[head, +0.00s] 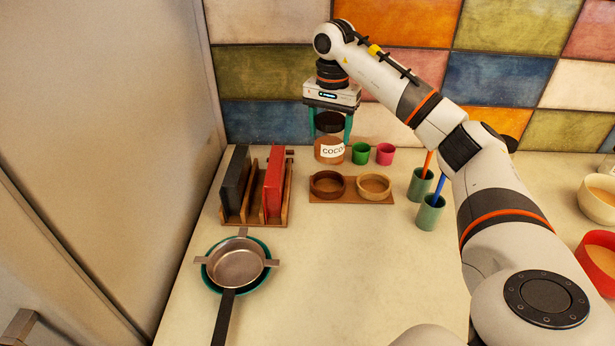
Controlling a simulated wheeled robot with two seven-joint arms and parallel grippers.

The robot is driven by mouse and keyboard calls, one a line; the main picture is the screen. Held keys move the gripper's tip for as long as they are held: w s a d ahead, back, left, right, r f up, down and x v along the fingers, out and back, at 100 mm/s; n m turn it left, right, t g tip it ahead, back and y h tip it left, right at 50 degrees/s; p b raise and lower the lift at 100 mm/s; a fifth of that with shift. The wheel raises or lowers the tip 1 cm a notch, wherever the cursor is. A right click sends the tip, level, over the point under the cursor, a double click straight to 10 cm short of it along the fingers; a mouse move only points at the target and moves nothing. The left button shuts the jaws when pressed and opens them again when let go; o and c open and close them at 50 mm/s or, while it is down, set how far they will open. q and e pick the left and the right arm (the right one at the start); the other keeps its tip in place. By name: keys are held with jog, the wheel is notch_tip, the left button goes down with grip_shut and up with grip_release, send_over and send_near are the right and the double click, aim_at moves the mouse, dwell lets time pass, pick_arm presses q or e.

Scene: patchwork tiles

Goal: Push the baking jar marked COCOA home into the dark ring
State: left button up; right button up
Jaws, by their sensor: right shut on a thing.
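The baking jar marked COCOA (330,152) is a clear jar with brown contents, a white label and a dark lid. It is upright. My right gripper (331,126) comes down from above, with its teal fingers shut on either side of the jar near the lid. The dark ring (327,196) is a dark brown round socket on a wooden board, in front of the jar in the head view. The jar is outside the ring, apart from it. I cannot tell how far the jar is above the counter. My left gripper is not in view.
A lighter ring (374,187) shares the board. Green (361,153) and pink (385,154) cups stand right of the jar. A wooden rack (249,218) stands left, holding a red item. A pan (238,266) lies in front; green holders (430,212) stand right. The centre counter is clear.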

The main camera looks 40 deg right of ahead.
aim_at(330, 161)
jog(key=f, duration=0.4)
jog(key=shift+s+f+p, duration=0.2)
jog(key=shift+s+p, duration=0.15)
jog(key=shift+f, duration=0.65)
notch_tip(330, 161, down, 3)
jog(key=shift+w+f+p, duration=0.1)
jog(key=shift+w+p, duration=0.05)
jog(key=shift+p, duration=0.2)
jog(key=shift+f, duration=0.15)
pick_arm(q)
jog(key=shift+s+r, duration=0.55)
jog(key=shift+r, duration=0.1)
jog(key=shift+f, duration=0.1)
pick_arm(e)
jog(key=shift+f, duration=0.1)
jog(key=o, duration=0.9)
jog(key=shift+c, duration=0.2)
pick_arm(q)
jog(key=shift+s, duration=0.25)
pick_arm(e)
jog(key=o, duration=0.3)
jog(key=shift+o, duration=0.2)
